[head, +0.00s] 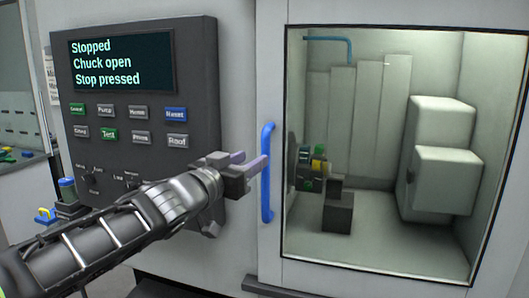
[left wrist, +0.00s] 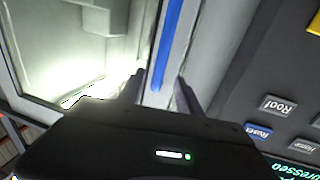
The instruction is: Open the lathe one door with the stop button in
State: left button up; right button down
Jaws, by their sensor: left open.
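The lathe door (head: 390,276) has a large window and looks shut, its left edge beside the control panel. Its upright blue handle (head: 267,200) is near that edge. My left gripper (head: 254,165) is open at the handle's left side, about mid-height. In the left wrist view the blue handle (left wrist: 172,35) runs down between the two spread fingers (left wrist: 160,92); I cannot tell whether either finger touches it. The panel screen (head: 120,62) reads "Stopped", "Chuck open", "Stop pressed". I cannot make out the stop button itself. My right gripper is not in view.
The control panel (head: 200,110) with several buttons stands out left of the door, close to my left gripper. Through the window I see the chuck (head: 292,160) and a pale boxy unit (head: 440,155).

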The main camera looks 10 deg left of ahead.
aim_at(263, 152)
pick_arm(q)
jog(key=b+x, duration=0.1)
jog(key=x, duration=0.6)
jog(key=shift+w+d, duration=0.1)
jog(key=shift+w, duration=0.25)
grip_shut()
dwell(1.1)
